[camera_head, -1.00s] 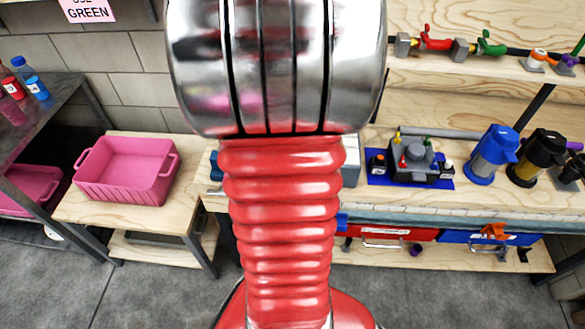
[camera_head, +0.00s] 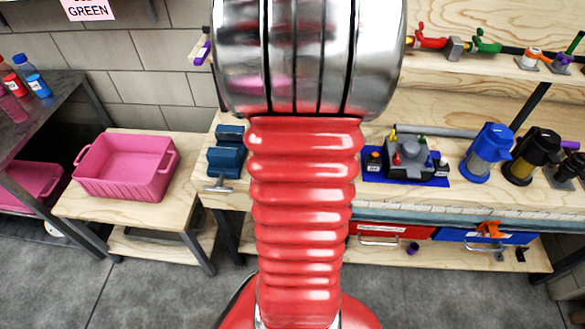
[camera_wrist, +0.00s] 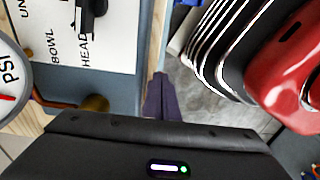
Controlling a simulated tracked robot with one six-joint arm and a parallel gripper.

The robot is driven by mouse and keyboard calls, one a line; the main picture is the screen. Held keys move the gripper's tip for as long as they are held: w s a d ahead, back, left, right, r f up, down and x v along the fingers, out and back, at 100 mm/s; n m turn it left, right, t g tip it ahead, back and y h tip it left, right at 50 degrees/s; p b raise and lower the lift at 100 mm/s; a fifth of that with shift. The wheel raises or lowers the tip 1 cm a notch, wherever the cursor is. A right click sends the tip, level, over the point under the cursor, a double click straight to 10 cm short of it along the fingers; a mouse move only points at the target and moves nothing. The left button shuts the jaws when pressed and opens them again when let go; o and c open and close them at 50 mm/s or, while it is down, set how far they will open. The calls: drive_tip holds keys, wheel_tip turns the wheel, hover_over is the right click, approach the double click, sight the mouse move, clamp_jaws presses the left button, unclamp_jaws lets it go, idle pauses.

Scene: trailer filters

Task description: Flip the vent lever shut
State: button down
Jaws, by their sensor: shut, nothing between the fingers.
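My gripper (camera_wrist: 161,98) is shut and empty; its dark fingers show above the black wrist housing in the wrist view, beside the edge of a labelled board. In the head view it is hidden behind my arm. I cannot tell for sure which part is the vent lever. Candidates in the head view are a red-handled valve (camera_head: 430,42) and a green-handled valve (camera_head: 486,43) on the upper shelf. A purple-handled part (camera_head: 203,53) shows left of my arm, and an orange-handled valve (camera_head: 530,56) stands farther right.
The board (camera_wrist: 100,55) in the wrist view carries a black part (camera_wrist: 90,18), with a pressure gauge (camera_wrist: 12,80) and brass fitting (camera_wrist: 95,103) nearby. A blue vise (camera_head: 226,155), blue filter (camera_head: 488,152) and black filter (camera_head: 533,157) stand on the bench. A pink bin (camera_head: 125,188) sits left.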

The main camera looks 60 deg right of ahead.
drive_tip(key=shift+w+a+f, duration=0.3)
drive_tip(key=shift+w, duration=0.3)
drive_tip(key=shift+r, duration=0.1)
drive_tip(key=shift+w+r, duration=0.1)
drive_tip(key=shift+r, duration=0.1)
drive_tip(key=r, duration=0.3)
drive_tip(key=shift+w+a, duration=0.1)
drive_tip(key=shift+w, duration=0.15)
drive_tip(key=s+d+r, duration=0.2)
drive_tip(key=s+r, duration=0.2)
drive_tip(key=r, duration=0.5)
drive_tip(key=shift+s, duration=0.35)
drive_tip(key=shift+w, duration=0.1)
